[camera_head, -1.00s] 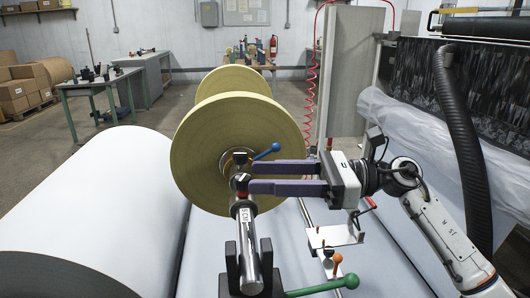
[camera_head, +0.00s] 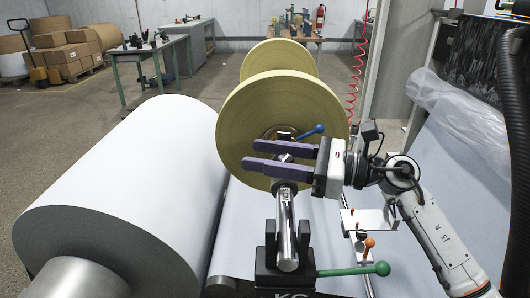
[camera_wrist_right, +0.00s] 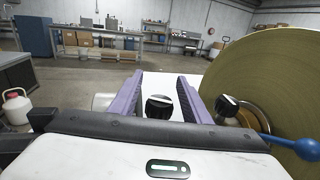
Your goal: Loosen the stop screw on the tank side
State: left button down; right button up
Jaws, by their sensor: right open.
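My right gripper (camera_head: 249,154) reaches in from the right above the metal shaft (camera_head: 285,222), in front of a yellowish disc (camera_head: 232,105). Its purple fingers are open. In the right wrist view a black knob-headed screw (camera_wrist_right: 158,106) sits in the gap between the two fingers, and neither finger visibly touches it. In the head view this screw is largely hidden by the fingers. A second black knob (camera_wrist_right: 226,105) is at the disc's hub, outside the fingers. I cannot tell from labels which one is the stop screw. My left gripper is not in view.
A blue-handled lever (camera_head: 312,131) sticks out close beside the fingers. A green-handled lever (camera_head: 355,270) is at the shaft's front support. A large white paper roll (camera_head: 130,190) lies to the left. A metal bracket (camera_head: 368,222) stands below my right arm.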

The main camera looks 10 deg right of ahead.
jog(key=c, duration=1)
jog(key=n+g+b, duration=0.1)
jog(key=g+b, duration=0.1)
jog(key=b, duration=0.1)
jog(key=s+n+g+y+b, duration=0.1)
jog(key=n+g+b, duration=0.1)
jog(key=b, duration=0.1)
jog(key=shift+a, duration=0.15)
jog(key=shift+c, duration=0.2)
jog(key=o, duration=1)
jog(key=shift+o, duration=0.2)
